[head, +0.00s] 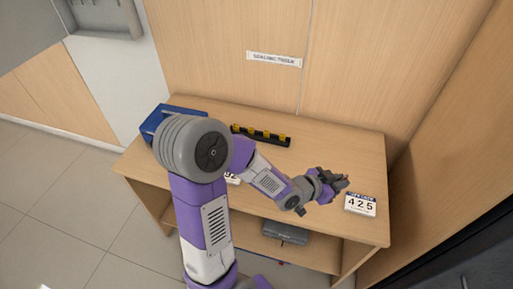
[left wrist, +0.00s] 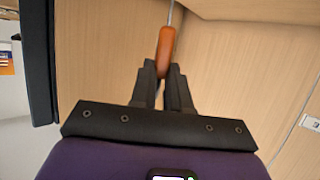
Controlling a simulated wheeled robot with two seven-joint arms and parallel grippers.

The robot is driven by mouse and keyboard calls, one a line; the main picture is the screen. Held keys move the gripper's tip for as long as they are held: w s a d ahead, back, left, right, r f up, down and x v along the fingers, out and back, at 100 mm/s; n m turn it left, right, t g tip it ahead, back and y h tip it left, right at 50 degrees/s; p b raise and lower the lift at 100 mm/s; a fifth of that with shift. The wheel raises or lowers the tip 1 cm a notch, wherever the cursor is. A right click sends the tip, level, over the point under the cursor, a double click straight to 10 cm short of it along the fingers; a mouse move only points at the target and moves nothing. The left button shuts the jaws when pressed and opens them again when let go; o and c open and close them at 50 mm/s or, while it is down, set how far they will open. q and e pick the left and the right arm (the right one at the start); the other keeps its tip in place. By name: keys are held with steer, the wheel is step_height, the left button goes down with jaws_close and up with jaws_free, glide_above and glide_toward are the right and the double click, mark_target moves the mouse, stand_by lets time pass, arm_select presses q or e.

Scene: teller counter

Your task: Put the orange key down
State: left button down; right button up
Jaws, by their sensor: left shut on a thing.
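The orange key (left wrist: 166,50) shows in the left wrist view, with an orange grip and a thin metal shaft running up to the top edge. My left gripper (left wrist: 165,82) is shut on the lower end of its orange part. In the head view my left gripper (head: 338,184) is over the right part of the wooden table (head: 340,140), close to a number card. I cannot make out the key there. How far the gripper is above the tabletop is hard to tell. My right gripper is in neither view.
A white card reading 425 (head: 360,204) lies at the table's right. Another card (head: 232,178) is partly hidden behind my arm. A black rack with yellow pieces (head: 260,136) and a blue box (head: 158,119) stand behind. A grey box (head: 285,232) sits on the lower shelf.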

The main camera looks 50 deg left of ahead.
arm_select(q)
steer(key=a+b, duration=0.1)
steer(key=a, duration=1)
steer(key=shift+y, duration=0.4)
steer(key=shift+w+a+f+b, duration=0.15)
steer(key=shift+f+b, duration=1.1)
steer(key=shift+f, duration=1.35)
steer(key=shift+w+f+b, duration=0.15)
steer(key=shift+f+b, duration=1.1)
steer(key=shift+f, duration=1.35)
steer(key=shift+r, duration=0.1)
steer(key=shift+f, duration=0.25)
steer(key=c, duration=1.1)
jaws_free()
steer(key=shift+r, duration=0.15)
